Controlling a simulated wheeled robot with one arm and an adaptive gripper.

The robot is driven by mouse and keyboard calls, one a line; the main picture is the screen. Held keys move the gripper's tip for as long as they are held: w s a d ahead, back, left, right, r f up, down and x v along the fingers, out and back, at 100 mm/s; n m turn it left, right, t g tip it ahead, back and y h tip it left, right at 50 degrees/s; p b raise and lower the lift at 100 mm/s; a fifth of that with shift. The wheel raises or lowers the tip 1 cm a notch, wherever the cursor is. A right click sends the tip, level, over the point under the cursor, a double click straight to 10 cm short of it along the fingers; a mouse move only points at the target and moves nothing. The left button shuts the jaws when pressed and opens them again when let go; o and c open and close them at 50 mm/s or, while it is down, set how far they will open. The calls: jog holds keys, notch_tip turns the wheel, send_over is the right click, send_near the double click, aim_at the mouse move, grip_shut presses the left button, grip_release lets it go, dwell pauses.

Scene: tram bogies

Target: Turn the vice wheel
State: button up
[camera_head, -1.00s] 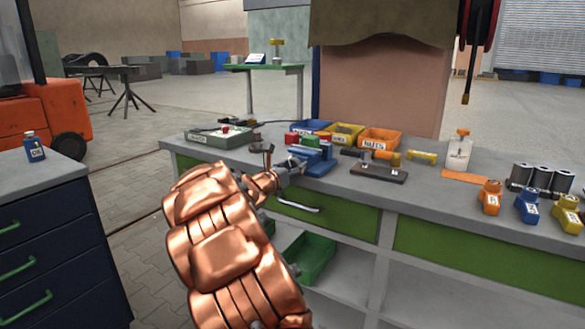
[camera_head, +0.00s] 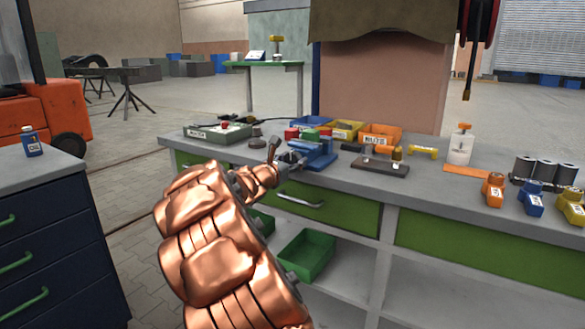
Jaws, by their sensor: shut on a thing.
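The vice wheel (camera_head: 291,158) is on the vice's left front end, small and partly covered by my gripper. My copper-coloured arm reaches up from the bottom of the view. My gripper (camera_head: 274,150) is at the wheel and shut on it, with its end tilted upward. The exact contact of the fingers is too small to make out.
On the workbench (camera_head: 460,195) are a grey-green control box (camera_head: 218,133), yellow (camera_head: 345,130) and orange (camera_head: 380,136) bins, a dark tool block (camera_head: 380,167) and a white bottle (camera_head: 460,146). A green drawer (camera_head: 325,211) with a handle is below the vice. A blue cabinet (camera_head: 60,235) stands left.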

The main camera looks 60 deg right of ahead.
jog(key=m+b, duration=0.4)
jog(key=shift+f+m+b, duration=0.35)
jog(key=shift+m, duration=0.05)
jog(key=m+b, duration=0.2)
jog(key=b, duration=0.1)
jog(key=shift+r+m, duration=0.1)
jog(key=shift+m, duration=0.3)
jog(key=shift+r+m+b, duration=0.15)
jog(key=shift+m+b, duration=0.45)
jog(key=shift+m, duration=0.1)
jog(key=o, duration=1.2)
jog(key=shift+r, duration=0.1)
jog(key=shift+c, duration=0.2)
jog(key=a, duration=1.2)
jog(key=shift+s, duration=0.25)
